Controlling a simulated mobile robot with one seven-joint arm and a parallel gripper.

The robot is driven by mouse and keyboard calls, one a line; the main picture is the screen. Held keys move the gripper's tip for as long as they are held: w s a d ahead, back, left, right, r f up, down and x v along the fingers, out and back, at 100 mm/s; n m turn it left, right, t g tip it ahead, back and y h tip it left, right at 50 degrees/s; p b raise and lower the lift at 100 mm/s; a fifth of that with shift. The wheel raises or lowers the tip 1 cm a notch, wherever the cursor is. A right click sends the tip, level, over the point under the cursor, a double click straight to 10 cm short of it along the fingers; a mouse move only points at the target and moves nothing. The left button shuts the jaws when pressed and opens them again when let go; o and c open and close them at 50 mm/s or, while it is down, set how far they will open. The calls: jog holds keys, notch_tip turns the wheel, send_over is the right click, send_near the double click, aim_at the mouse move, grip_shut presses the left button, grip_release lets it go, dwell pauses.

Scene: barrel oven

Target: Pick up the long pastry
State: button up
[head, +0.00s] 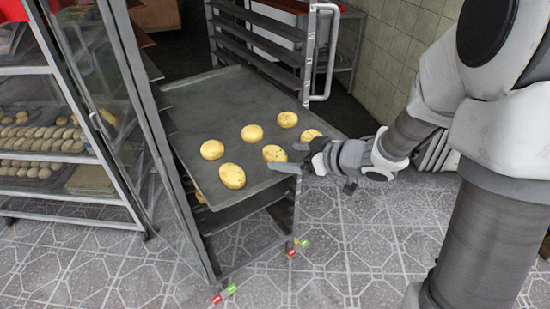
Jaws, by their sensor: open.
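Several yellow pastries lie spaced apart on a dark flat tray (210,105). All look round to slightly oval, and I cannot tell for sure which is the long one. The front pastry (232,176) looks slightly oval. Another pastry (274,153) lies at the tray's right side, just left of my gripper. My gripper (292,157) reaches in from the right, open, its fingers pointing left towards that pastry. Whether they touch it or hang above it is unclear. A further pastry (311,135) is just behind my gripper, partly hidden by it.
The tray sits on a metal rack, with more shelves (255,38) behind it. A glazed cabinet (75,110) with trays of small elongated pieces stands at the left. The rack's upright post (150,110) is left of the tray. Tiled floor (330,260) is clear in front.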

aim_at(281, 155)
jog(key=b+x, duration=0.1)
jog(key=x, duration=0.3)
jog(key=shift+d+r, duration=0.1)
jog(key=c, duration=1.4)
